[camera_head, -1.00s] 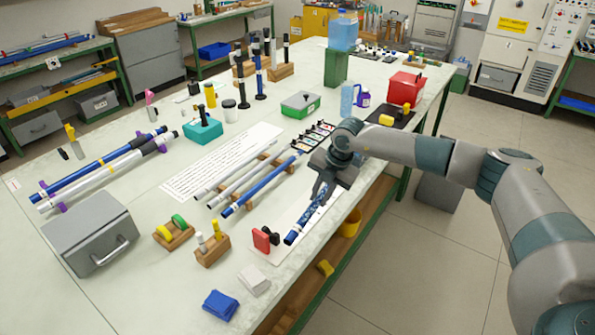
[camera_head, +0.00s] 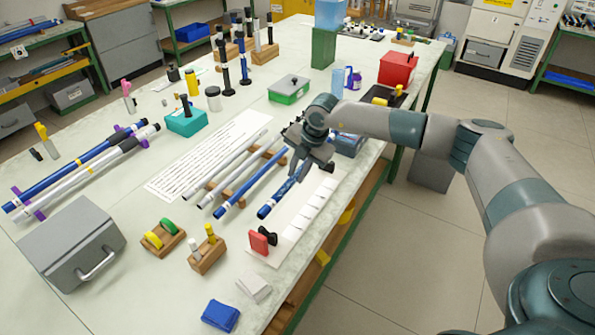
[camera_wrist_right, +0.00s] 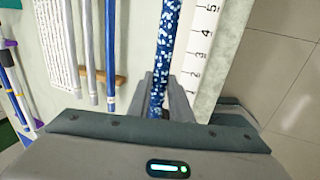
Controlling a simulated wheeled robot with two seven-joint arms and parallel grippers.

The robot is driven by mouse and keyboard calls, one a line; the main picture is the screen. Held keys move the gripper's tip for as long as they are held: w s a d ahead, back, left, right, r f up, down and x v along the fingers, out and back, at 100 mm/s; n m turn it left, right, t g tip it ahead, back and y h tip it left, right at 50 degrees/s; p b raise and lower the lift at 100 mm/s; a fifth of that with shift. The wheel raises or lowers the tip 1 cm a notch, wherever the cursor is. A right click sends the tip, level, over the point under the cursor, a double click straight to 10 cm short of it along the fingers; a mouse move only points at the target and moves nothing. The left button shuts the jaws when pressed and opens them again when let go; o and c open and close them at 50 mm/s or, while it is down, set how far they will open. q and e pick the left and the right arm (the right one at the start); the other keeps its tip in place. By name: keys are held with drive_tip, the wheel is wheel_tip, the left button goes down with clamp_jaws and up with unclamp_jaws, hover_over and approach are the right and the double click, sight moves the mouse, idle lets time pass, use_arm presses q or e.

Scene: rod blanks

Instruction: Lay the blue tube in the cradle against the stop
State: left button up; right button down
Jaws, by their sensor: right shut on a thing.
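My right gripper (camera_head: 298,168) is shut on a blue tube with white speckles (camera_head: 282,191). In the right wrist view this speckled tube (camera_wrist_right: 166,50) runs up and away between the two fingers. It lies at the left edge of a white numbered strip (camera_wrist_right: 197,45); I cannot tell if it touches the table. Just left of it, a plain blue tube (camera_head: 245,191) and two grey tubes (camera_head: 212,172) lie side by side on wooden supports (camera_head: 268,153). Farther left, purple holders (camera_head: 38,212) carry a blue and a whitish tube. Which support is the cradle is unclear. My left gripper is not in view.
A grey box with a handle (camera_head: 72,242), small wooden blocks (camera_head: 207,255), a red piece (camera_head: 259,243) and a blue cloth (camera_head: 220,315) lie at the front. A printed sheet (camera_head: 190,165) lies behind the grey tubes. The table's right edge is close to my right gripper.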

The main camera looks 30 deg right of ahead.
drive_tip(key=shift+f+b, duration=0.4)
drive_tip(key=shift+f, duration=0.35)
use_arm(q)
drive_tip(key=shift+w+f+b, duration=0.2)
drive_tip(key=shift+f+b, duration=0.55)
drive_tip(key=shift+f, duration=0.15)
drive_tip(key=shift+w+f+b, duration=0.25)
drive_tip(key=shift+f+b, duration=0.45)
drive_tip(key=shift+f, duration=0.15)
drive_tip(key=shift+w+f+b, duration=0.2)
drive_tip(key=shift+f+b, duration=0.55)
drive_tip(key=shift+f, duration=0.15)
use_arm(e)
drive_tip(key=shift+f, duration=3.6)
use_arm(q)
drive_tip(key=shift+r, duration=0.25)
use_arm(e)
drive_tip(key=shift+s+a, duration=0.25)
drive_tip(key=shift+a, duration=0.25)
drive_tip(key=c, duration=1.5)
unclamp_jaws()
drive_tip(key=shift+c, duration=0.2)
